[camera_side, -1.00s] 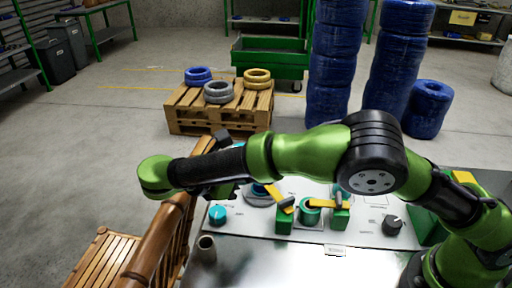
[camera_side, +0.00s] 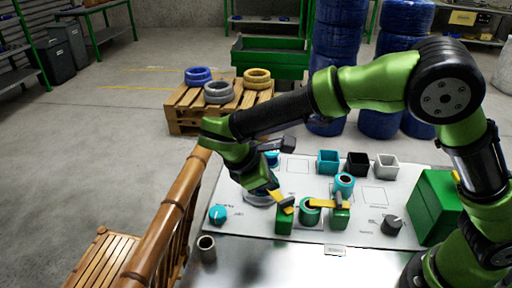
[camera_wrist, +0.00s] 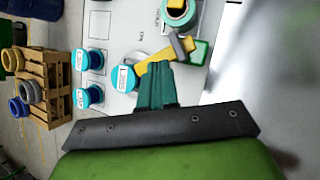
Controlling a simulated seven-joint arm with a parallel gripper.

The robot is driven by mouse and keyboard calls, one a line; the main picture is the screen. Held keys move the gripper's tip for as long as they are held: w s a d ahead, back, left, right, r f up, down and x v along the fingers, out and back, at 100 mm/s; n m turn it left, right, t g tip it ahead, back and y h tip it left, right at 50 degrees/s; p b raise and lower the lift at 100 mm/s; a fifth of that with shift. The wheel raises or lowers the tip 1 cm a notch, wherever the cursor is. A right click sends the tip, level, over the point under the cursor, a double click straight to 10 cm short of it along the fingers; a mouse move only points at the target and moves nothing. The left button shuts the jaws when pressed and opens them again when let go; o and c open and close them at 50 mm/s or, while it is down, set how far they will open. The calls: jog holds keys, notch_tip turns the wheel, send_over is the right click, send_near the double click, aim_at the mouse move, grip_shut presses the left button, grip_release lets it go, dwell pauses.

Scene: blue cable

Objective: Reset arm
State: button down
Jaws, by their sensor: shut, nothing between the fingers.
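My gripper shows in the wrist view (camera_wrist: 157,75) with its dark green fingers together and nothing between them. In the side view my gripper (camera_side: 272,186) points down over the left part of the light work panel (camera_side: 370,222). Its tips are near a yellow lever (camera_side: 282,199) on a green block (camera_side: 285,222); I cannot tell whether they touch. The lever also shows in the wrist view (camera_wrist: 154,56), just beyond the fingertips. A teal-and-white spool (camera_wrist: 126,78) stands left of the fingers there. No loose blue cable is clearly visible on the panel.
A second yellow lever (camera_side: 327,204) and a green ring (camera_side: 309,213) sit mid-panel. A green case (camera_side: 434,206) stands right. A wooden railing (camera_side: 165,222) borders the left; the front metal surface is mostly clear.

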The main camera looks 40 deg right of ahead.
jog(key=s+d+r+m+t+y, duration=0.7)
jog(key=s+d+r+m, duration=0.5)
jog(key=m, duration=0.4)
jog(key=shift+s+d+r+y, duration=0.25)
jog(key=shift+s+d+y, duration=0.35)
jog(key=shift+s+y, duration=0.35)
